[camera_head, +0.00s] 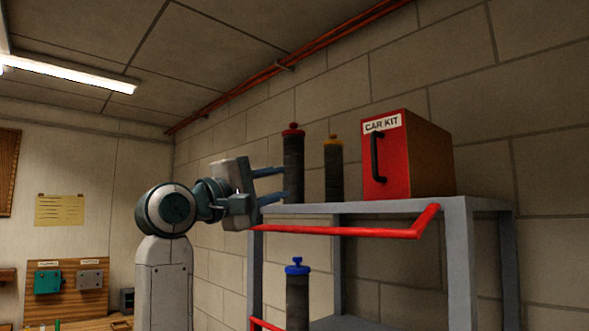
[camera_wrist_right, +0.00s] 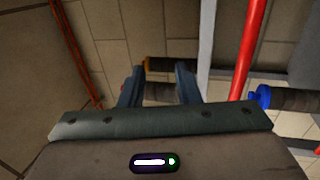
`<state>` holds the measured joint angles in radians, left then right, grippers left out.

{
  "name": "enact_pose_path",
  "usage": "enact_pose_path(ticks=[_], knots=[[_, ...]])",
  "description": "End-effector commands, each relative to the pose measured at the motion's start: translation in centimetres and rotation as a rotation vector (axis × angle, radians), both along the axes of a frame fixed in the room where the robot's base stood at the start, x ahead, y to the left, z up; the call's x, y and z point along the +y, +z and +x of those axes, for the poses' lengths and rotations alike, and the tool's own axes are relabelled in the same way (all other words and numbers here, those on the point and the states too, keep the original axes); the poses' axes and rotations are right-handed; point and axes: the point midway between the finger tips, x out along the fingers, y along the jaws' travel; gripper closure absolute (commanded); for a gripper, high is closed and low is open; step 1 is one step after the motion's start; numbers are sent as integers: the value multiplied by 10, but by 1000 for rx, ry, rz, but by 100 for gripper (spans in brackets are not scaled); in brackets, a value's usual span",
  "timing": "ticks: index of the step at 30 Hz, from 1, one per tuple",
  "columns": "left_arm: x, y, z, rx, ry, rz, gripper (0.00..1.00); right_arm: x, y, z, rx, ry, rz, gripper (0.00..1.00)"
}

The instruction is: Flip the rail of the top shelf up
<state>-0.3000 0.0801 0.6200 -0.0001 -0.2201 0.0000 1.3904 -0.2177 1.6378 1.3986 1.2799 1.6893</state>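The red rail (camera_head: 335,231) of the top shelf (camera_head: 350,207) is down, running along the front just below the shelf's surface. Its right end bends back to the shelf's corner post. The rail also shows in the right wrist view (camera_wrist_right: 247,50), to the right of the fingers. My right gripper (camera_head: 285,183) is open, above the left end of the shelf and higher than the rail. Its fingers show apart in the wrist view (camera_wrist_right: 160,72), with a dark cylinder behind the gap. It appears clear of the rail. My left gripper is not in view.
On the top shelf stand a red-capped bottle (camera_head: 293,165) close to my fingers, a yellow-capped bottle (camera_head: 333,170) and a red CAR KIT box (camera_head: 394,160). A blue-capped bottle (camera_head: 297,300) stands below. A brick wall is behind; space in front of the shelf looks clear.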

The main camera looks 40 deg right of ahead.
Motion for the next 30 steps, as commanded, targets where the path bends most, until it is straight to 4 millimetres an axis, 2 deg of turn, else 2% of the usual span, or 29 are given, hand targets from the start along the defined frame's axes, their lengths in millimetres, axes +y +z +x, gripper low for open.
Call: enact_pose_path(ticks=[1,3,9,20,21,25,30], knots=[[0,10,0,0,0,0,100,-10,8,0,1,-4,0,70],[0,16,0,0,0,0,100,-22,10,1,0,-4,0,70],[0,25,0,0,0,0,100,-45,14,4,1,-1,0,70],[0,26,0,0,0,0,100,-52,14,4,0,1,1,70],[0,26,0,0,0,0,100,-52,14,4,0,1,1,72],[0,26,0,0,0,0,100,-51,14,4,0,1,1,98],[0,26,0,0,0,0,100,-51,14,4,0,1,1,100]])
